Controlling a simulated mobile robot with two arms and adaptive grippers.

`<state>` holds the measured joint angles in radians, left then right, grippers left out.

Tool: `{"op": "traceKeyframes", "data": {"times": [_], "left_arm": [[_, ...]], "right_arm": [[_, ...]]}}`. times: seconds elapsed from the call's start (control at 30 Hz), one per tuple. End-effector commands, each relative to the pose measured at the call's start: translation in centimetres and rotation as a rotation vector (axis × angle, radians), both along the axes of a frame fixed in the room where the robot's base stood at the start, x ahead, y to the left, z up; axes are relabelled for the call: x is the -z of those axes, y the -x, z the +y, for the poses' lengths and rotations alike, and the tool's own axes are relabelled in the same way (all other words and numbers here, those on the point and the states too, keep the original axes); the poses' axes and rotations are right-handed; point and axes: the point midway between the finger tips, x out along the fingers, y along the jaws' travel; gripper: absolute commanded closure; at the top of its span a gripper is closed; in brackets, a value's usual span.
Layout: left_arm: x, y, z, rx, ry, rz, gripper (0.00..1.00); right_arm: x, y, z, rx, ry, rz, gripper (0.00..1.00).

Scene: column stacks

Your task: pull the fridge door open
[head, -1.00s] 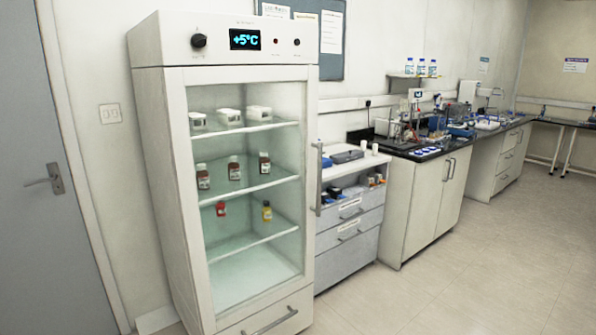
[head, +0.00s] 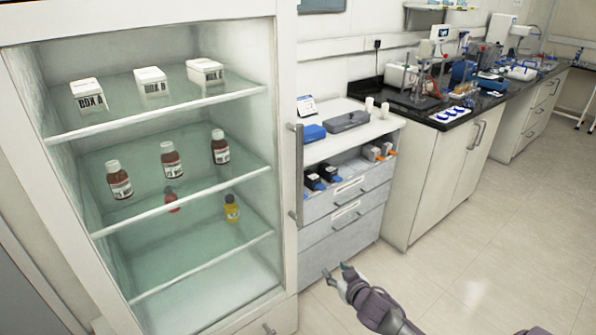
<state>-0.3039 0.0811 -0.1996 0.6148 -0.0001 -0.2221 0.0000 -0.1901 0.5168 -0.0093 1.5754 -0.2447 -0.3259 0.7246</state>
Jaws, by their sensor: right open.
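The fridge door (head: 285,110) is shut, with a white frame around a clear glass pane. Its vertical grey bar handle (head: 298,175) runs along the door's right edge. Through the glass I see white boxes on the top shelf, brown bottles on the middle shelf, and a red and a yellow bottle lower down. My right gripper (head: 337,276) is open and empty, low in front of the drawer unit, below and to the right of the handle and apart from it. My left gripper is not in view.
A grey drawer unit (head: 345,218) with a tray and small items stands right beside the fridge. White cabinets (head: 440,180) under a black bench continue to the right. The floor (head: 500,240) at the right is clear.

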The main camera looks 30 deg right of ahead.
Motion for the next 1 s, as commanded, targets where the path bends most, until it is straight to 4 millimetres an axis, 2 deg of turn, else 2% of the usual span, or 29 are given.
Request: {"op": "traceKeyframes", "data": {"times": [0.03, 0.1, 0.2, 0.3, 0.4, 0.57, 1.0], "left_arm": [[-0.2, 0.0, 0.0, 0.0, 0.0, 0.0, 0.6], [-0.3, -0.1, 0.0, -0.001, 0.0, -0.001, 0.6], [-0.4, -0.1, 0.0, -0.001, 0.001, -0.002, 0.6], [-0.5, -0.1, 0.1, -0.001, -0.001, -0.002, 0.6], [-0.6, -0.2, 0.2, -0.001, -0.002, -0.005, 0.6], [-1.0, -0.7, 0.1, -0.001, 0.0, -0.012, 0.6], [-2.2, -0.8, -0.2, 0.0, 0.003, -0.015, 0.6]], "right_arm": [[-5.4, -1.8, 0.0, -0.015, 0.004, -0.097, 0.53], [-11.5, -3.2, 0.4, -0.03, -0.003, -0.207, 0.53], [-18.2, -4.1, 1.3, -0.058, -0.015, -0.327, 0.53], [-22.2, -4.3, 2.0, -0.077, -0.026, -0.399, 0.53], [-23.9, -4.5, 2.4, -0.087, -0.032, -0.43, 0.53], [-24.3, -6.3, 2.2, -0.088, -0.033, -0.437, 0.53], [-24.2, -15.1, 1.2, -0.087, -0.033, -0.434, 0.53]]}}
